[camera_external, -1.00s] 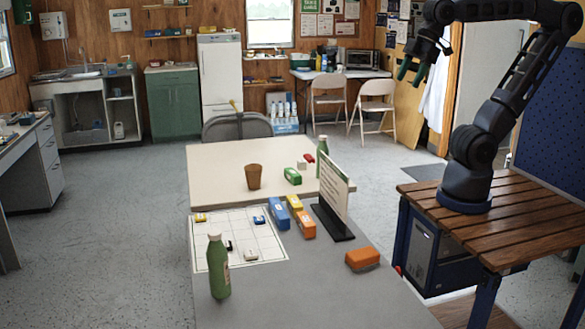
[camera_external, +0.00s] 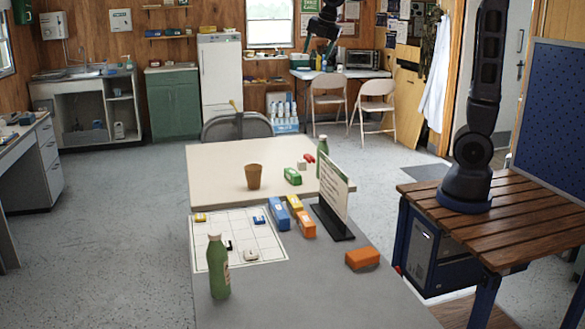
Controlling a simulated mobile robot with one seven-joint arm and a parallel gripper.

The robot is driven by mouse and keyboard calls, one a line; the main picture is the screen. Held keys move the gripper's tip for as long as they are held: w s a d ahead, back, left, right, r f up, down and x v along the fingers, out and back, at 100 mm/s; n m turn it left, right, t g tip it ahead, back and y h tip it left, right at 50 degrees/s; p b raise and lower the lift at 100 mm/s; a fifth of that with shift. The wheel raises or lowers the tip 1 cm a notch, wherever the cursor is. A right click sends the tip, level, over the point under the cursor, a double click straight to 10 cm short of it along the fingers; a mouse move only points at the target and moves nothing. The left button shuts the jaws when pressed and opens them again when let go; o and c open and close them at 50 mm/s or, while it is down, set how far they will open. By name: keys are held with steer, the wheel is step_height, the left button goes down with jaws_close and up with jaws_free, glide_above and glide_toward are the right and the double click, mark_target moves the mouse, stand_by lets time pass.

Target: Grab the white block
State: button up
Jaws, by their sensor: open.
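A small white block (camera_external: 301,165) sits on the cream far table, just left of a small red block (camera_external: 309,159). Another small whitish piece (camera_external: 250,255) lies on the white grid sheet (camera_external: 210,245) on the grey near table. My gripper (camera_external: 318,46) is in the air at the top of the view, appearing in front of the back wall beside the window. It points down, open and empty, well above the tables. The block near the red one looks unobstructed.
A green block (camera_external: 292,176), a green bottle (camera_external: 322,150) and a brown cup (camera_external: 253,177) stand near the white block. A sign (camera_external: 334,192) stands upright to the right. Blue, yellow and orange blocks and another green bottle (camera_external: 218,268) are nearer.

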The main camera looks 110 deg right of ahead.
steer(key=d+f+n+g, duration=0.1)
steer(key=d+f+n, duration=0.2)
steer(key=d, duration=1.4)
steer(key=n+g, duration=0.1)
steer(key=n, duration=0.2)
glide_above(302, 160)
steer(key=a, duration=0.5)
step_height(302, 160, down, 4)
steer(key=r, duration=0.1)
steer(key=shift+h, duration=0.4)
steer(key=shift+w+d+f, duration=0.1)
steer(key=shift+d+f, duration=0.65)
steer(key=shift+f, duration=7.55)
steer(key=shift+s+d+f, duration=0.1)
steer(key=shift+d+f, duration=0.65)
steer(key=shift+f, duration=7.6)
steer(key=shift+w+d+f, duration=0.1)
steer(key=shift+d+f, duration=0.65)
steer(key=shift+f, duration=7.55)
steer(key=c, duration=1.1)
steer(key=shift+r, duration=0.1)
